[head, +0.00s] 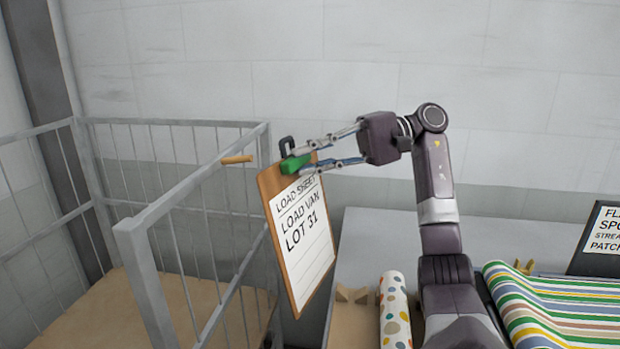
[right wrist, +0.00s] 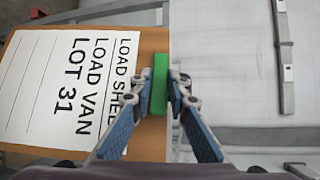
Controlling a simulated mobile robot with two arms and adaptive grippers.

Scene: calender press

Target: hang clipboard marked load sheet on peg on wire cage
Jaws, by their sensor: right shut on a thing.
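The clipboard (head: 310,262) marked "LOAD SHEET, LOAD VAN, LOT 31" hangs tilted from my right gripper (head: 312,157), which is shut on its green clip (head: 293,164). A dark loop (head: 286,145) stands at the clip's top. The clipboard also shows in the right wrist view (right wrist: 152,42), with the green clip (right wrist: 159,86) between the fingers. A wooden peg (head: 237,159) sticks out at the top rail of the wire cage (head: 190,190). The clipboard is right of the peg and apart from it in the picture. My left gripper is not in view.
A grey table (head: 375,235) at the right holds a spotted roll (head: 394,305), striped material (head: 560,300) and wooden cradles (head: 352,294). A dark-framed sign (head: 603,240) stands at the right edge. The wall behind is bare.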

